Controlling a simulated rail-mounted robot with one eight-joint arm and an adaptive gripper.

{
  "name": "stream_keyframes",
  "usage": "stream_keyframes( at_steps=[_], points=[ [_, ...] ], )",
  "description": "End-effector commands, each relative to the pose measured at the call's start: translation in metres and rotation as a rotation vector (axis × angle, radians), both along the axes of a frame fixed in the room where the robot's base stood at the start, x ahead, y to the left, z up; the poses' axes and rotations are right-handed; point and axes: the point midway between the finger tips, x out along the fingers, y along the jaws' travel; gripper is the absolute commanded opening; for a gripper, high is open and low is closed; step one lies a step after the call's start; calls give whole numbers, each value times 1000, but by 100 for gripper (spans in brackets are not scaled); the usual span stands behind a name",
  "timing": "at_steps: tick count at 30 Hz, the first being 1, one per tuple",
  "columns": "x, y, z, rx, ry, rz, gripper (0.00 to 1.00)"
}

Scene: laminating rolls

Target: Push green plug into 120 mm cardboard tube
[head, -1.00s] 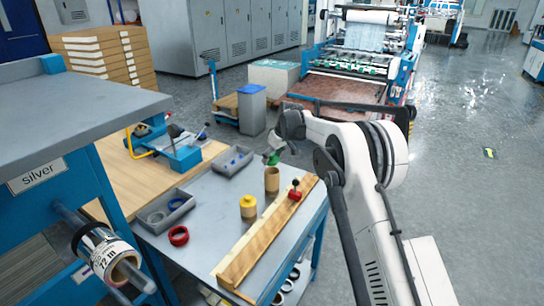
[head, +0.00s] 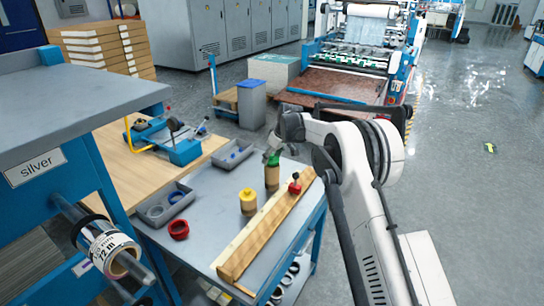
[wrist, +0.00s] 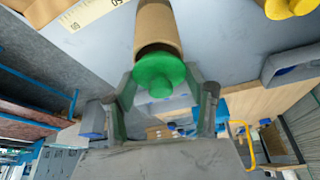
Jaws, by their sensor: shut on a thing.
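The tan cardboard tube (head: 272,180) stands upright on the grey bench, and also shows in the wrist view (wrist: 157,25). The green plug (head: 273,159) is at the tube's top mouth; in the wrist view (wrist: 158,76) its wide head faces me. Part of the tube's rim and a dark gap show beside it, so it is not flush; how deep it sits I cannot tell. My gripper (head: 272,148) is above the tube, its fingers (wrist: 166,100) on both sides of the plug, shut on it.
A yellow-capped tube (head: 248,200) stands left of a long wooden board (head: 262,238). A red knobbed piece (head: 295,187) is at the board. A red ring (head: 178,229) and grey bins (head: 164,209) (head: 232,155) lie to the left.

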Motion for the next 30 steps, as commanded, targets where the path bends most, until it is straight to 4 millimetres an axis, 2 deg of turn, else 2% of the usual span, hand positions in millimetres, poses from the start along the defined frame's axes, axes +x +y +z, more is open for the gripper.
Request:
stream_keyframes(
  at_steps=[19, 23, 30],
  points=[
    [0, 0, -22, -2, 1, 0, 30],
    [0, 0, -22, -2, 1, 0, 18],
    [0, 0, -22, -2, 1, 0, 18]
  ],
)
